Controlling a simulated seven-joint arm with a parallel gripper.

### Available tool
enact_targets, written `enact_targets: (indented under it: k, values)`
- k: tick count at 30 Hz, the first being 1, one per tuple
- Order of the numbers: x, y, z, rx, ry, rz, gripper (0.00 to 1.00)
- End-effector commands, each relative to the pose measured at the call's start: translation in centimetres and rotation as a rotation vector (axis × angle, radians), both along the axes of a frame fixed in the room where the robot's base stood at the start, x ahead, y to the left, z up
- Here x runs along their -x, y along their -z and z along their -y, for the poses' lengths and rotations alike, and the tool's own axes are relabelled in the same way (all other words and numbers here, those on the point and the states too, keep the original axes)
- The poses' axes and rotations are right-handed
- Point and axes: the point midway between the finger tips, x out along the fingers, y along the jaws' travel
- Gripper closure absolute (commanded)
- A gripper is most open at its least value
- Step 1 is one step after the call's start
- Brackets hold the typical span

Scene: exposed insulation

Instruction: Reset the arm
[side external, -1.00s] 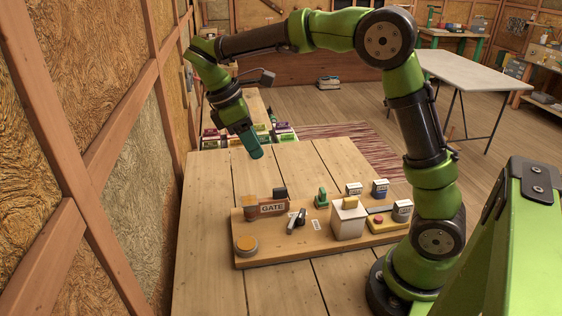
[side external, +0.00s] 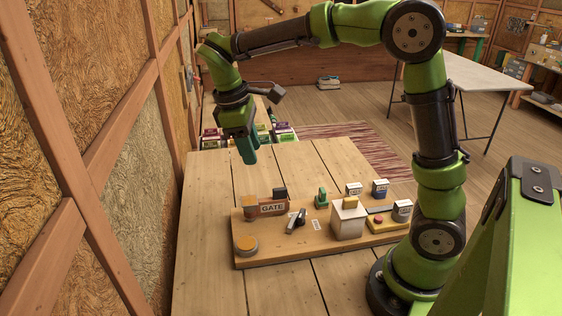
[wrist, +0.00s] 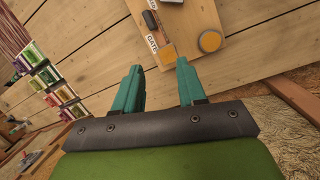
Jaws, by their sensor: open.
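My gripper (side external: 248,155) hangs from my green arm above the far left part of the wooden table (side external: 206,215). It is empty, and its teal fingers point down in the side view. In the wrist view my gripper (wrist: 159,80) shows two teal fingers spread apart with nothing between them. The wooden control board (side external: 285,253) lies on the table, nearer the camera than my gripper and below it. It shows partly at the top of the wrist view (wrist: 205,22).
The board carries a GATE sign (side external: 272,208), a round yellow-topped button (side external: 246,245), a black-and-grey lever (side external: 295,222), a white box (side external: 347,220) and a red button (side external: 378,221). Several coloured boxes (wrist: 45,75) stand beyond the table. A wood-framed insulation wall (side external: 110,130) rises at left.

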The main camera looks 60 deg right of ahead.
Motion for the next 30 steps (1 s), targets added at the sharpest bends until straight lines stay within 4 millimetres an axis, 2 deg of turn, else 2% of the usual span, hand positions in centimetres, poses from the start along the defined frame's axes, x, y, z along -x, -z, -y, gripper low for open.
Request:
enact_targets:
  k: [12,18,22,30]
  values:
    - [9.4,-1.2,-1.7,-0.366,0.625,0.486,0.6]
    - [13.1,-1.3,-1.9,-0.522,0.8,0.637,0.6]
    - [14.4,-1.7,-1.8,-0.557,0.81,0.681,0.6]
    - [14.6,-2.5,-1.6,-0.565,0.807,0.712,0.6]
